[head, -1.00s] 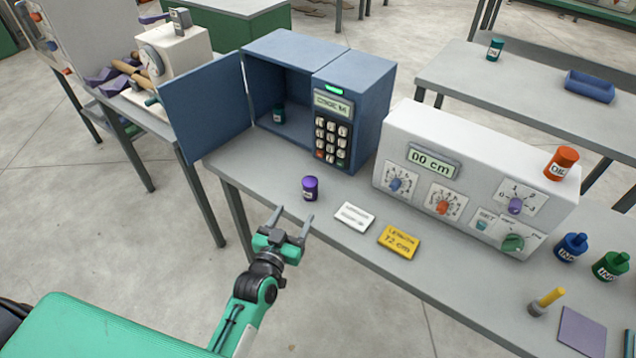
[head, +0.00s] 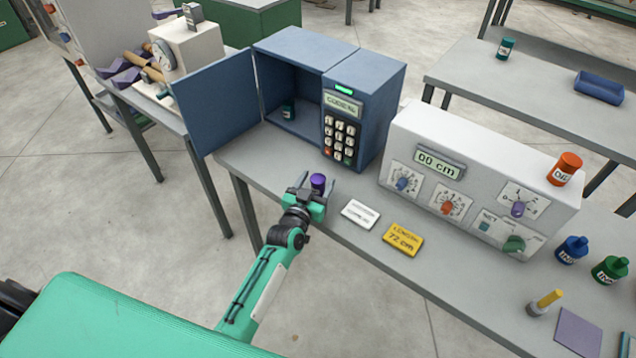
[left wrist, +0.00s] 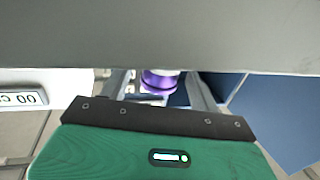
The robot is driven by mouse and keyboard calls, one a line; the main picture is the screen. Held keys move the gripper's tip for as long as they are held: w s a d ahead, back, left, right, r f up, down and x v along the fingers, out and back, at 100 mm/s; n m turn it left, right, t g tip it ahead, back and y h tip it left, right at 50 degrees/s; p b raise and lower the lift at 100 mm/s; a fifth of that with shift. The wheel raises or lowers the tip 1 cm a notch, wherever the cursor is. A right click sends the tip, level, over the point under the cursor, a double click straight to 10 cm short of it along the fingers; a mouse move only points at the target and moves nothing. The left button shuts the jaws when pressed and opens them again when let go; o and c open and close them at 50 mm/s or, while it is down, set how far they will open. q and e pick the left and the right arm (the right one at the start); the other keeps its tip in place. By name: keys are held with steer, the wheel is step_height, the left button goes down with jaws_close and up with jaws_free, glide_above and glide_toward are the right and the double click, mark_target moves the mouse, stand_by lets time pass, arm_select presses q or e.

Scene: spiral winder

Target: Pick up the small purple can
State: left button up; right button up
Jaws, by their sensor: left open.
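The small purple can (head: 318,182) stands upright on the grey table in front of the open blue cabinet. My left gripper (head: 316,185) is open, with its fingers on either side of the can. The gripper body hides the can's lower part in the head view. In the left wrist view the purple can (left wrist: 159,80) shows between the two fingers (left wrist: 160,88), with a grey surface cutting off part of the view. I cannot tell whether either finger touches it. My right gripper is not in view.
The open blue cabinet (head: 364,120) with a keypad holds a dark green can (head: 288,110). A white card (head: 360,214) and a yellow card (head: 403,239) lie right of my gripper. A white dial box (head: 480,180) stands further right. An orange can (head: 565,169) sits on it.

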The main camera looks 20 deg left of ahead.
arm_select(q)
steer(key=shift+w, duration=0.65)
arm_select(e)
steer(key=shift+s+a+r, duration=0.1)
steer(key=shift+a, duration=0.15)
arm_select(q)
steer(key=shift+c, duration=0.2)
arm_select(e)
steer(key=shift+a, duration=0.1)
arm_select(q)
steer(key=c, duration=1.1)
steer(key=shift+o, duration=0.2)
steer(key=shift+r, duration=0.2)
